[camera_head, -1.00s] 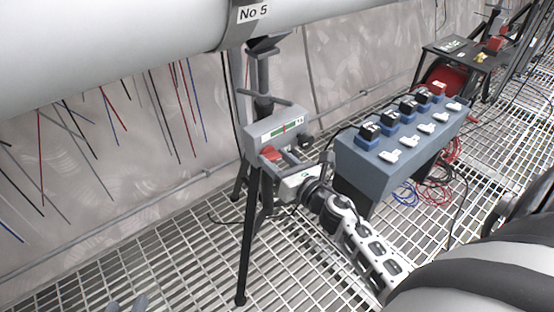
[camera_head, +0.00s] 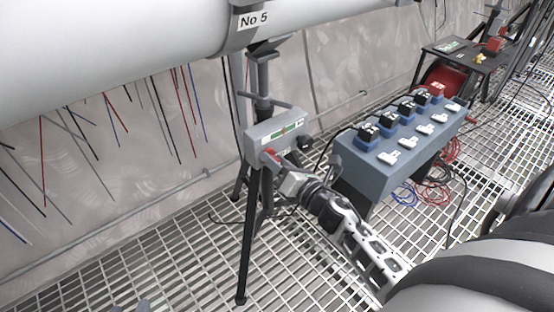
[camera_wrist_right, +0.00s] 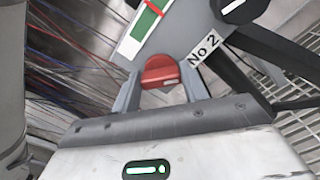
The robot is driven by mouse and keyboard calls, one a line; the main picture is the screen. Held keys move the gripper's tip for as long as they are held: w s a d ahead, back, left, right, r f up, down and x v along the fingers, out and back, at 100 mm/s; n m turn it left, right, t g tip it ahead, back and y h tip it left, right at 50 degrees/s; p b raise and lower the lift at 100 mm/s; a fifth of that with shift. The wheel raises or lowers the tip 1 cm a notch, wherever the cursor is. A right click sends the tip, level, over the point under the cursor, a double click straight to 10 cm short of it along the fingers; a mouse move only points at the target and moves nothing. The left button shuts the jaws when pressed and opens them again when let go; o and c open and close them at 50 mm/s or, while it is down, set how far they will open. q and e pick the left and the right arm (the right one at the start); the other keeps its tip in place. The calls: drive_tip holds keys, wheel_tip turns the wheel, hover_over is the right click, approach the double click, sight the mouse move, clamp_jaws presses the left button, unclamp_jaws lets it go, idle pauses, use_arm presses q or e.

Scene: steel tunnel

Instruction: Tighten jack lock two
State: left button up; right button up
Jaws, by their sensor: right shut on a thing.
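The jack lock is a grey box (camera_head: 280,135) on a black tripod stand under the pipe. It has a green and white gauge (camera_head: 286,131) with a red mark; in the right wrist view the gauge (camera_wrist_right: 148,22) is partly cut off. A "No 2" label (camera_wrist_right: 204,49) shows beside it. The red knob (camera_wrist_right: 160,72) sits between the two fingers of my right gripper (camera_wrist_right: 162,88), which is shut on it. In the head view the knob (camera_head: 269,155) is partly hidden by the gripper. Only small grey tips of my left gripper (camera_head: 130,306) show at the bottom edge.
A large white pipe (camera_head: 110,45) labelled "No 5" runs above the stand. A blue-grey console (camera_head: 375,180) with several dark switches stands to the right, cables beside it. Black tripod legs (camera_head: 246,245) stand on the grated floor. Open grating lies at the lower left.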

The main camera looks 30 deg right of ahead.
use_arm(q)
drive_tip(key=shift+s+a+f+g+y+p, duration=0.15)
drive_tip(key=shift+a+f+g+y+p, duration=0.15)
drive_tip(key=shift+f+g+p, duration=0.45)
drive_tip(key=shift+s+a+f+g+y+p, duration=0.2)
drive_tip(key=shift+f+p, duration=0.3)
drive_tip(key=shift+p, duration=0.55)
use_arm(e)
drive_tip(key=shift+d+f+m, duration=0.1)
drive_tip(key=shift+m, duration=2.45)
drive_tip(key=shift+f+m, duration=0.1)
drive_tip(key=shift+m, duration=2.45)
drive_tip(key=o, duration=1)
drive_tip(key=shift+s, duration=0.1)
use_arm(q)
drive_tip(key=shift+a+r+p, duration=0.2)
drive_tip(key=shift+r+p, duration=0.25)
drive_tip(key=shift+r, duration=0.2)
drive_tip(key=shift+a+r+p, duration=0.15)
drive_tip(key=shift+r+p, duration=0.25)
drive_tip(key=shift+r, duration=0.2)
use_arm(e)
drive_tip(key=s, duration=0.5)
drive_tip(key=s+d, duration=0.1)
drive_tip(key=s, duration=0.9)
drive_tip(key=shift+s+d, duration=0.15)
drive_tip(key=shift+s, duration=0.25)
